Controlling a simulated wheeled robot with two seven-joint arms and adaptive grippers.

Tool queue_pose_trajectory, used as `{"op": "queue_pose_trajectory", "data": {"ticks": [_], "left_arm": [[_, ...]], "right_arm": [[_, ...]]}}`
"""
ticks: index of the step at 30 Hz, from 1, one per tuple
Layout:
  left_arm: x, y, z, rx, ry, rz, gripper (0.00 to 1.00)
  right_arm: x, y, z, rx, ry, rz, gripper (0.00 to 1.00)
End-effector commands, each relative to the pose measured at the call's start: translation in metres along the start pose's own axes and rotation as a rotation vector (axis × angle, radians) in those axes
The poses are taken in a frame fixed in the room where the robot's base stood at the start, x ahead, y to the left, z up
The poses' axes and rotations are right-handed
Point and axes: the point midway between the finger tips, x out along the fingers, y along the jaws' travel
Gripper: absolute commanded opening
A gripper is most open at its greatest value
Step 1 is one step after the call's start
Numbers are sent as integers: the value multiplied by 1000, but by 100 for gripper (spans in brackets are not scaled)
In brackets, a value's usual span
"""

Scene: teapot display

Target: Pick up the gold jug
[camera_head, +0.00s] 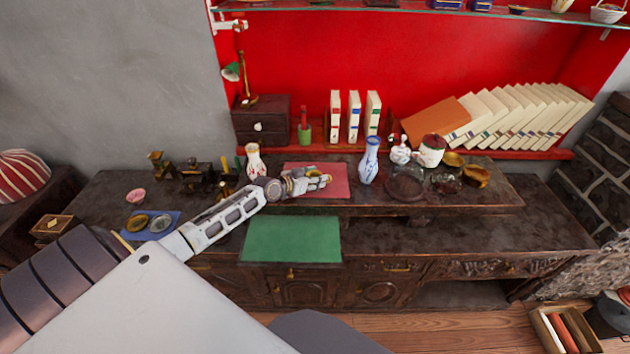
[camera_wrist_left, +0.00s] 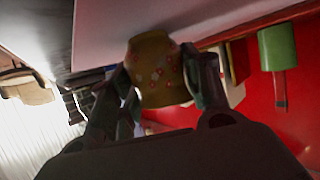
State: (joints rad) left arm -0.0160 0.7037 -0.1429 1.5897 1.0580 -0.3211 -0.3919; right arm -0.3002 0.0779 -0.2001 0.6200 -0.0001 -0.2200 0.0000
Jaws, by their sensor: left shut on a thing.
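The gold jug (camera_wrist_left: 155,66) has a yellow-brown body with small red and white flowers. In the left wrist view it sits between the two fingers of my left gripper (camera_wrist_left: 162,84), which is shut on it. In the head view my left gripper (camera_head: 308,184) is over the red mat (camera_head: 338,174), and only a small gold patch of the jug (camera_head: 315,174) shows among the fingers. I cannot tell whether the jug touches the mat. My right gripper is not in view.
A red-and-white vase (camera_head: 254,160) stands left of the gripper, and a blue-white vase (camera_head: 369,160) stands to its right. A green pot (camera_head: 304,133) and books (camera_head: 354,117) stand behind. The green mat (camera_head: 291,240) in front is bare.

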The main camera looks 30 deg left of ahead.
Motion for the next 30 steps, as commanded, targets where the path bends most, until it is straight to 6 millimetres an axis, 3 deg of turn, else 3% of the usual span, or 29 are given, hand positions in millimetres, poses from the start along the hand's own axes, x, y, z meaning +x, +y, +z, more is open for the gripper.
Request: {"op": "queue_pose_trajectory", "data": {"ticks": [14,30], "left_arm": [[-4,0,-11,1,2,0,22],[-32,0,-77,3,2,1,22]], "right_arm": [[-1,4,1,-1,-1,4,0],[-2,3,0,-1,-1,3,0]]}}
